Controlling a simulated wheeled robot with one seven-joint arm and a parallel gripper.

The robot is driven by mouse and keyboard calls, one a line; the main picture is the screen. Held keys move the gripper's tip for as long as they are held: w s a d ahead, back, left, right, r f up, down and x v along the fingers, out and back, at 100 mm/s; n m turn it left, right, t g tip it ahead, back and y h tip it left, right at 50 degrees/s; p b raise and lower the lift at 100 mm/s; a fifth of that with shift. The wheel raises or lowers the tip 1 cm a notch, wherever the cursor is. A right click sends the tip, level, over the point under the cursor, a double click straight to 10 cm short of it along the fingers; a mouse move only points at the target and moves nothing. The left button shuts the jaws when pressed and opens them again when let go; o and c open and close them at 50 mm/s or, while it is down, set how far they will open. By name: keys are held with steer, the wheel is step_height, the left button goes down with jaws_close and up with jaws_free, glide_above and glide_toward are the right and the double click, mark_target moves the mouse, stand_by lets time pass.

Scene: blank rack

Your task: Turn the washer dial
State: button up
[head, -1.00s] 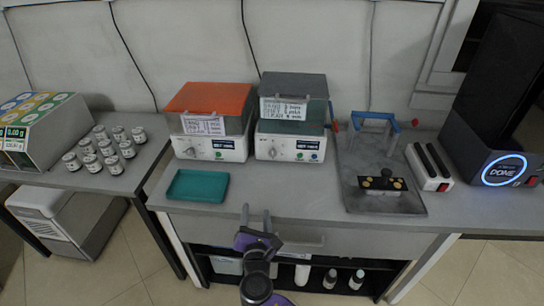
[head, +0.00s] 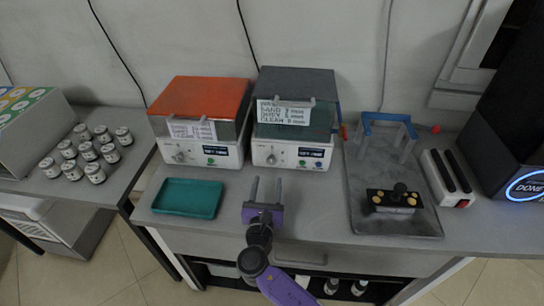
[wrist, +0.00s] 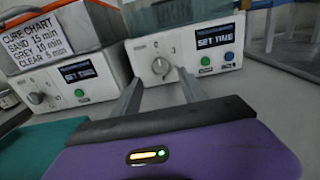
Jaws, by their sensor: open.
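The machine with the grey lid and teal tank (head: 295,118) stands on the bench. Its white front has a round dial (head: 271,159), a small display and green and blue buttons. In the wrist view the dial (wrist: 161,66) shows a pointer mark, and the display (wrist: 215,36) reads "SET TIME". My gripper (head: 266,180) is open and empty, in front of this machine. In the wrist view my gripper's fingers (wrist: 159,78) reach toward the dial, one on either side of it in the picture. The fingers appear short of the dial, with no contact seen.
The orange-lidded machine (head: 205,98) with a "CURE CHART" label stands close at left. A teal tray (head: 187,185) lies in front of it. A grey tray (head: 362,217) holds a black block with gold knobs (head: 394,199) at right. Several jars stand on the left table.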

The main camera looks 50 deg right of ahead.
mark_target(271, 162)
steer(key=shift+x, duration=4)
jaws_close()
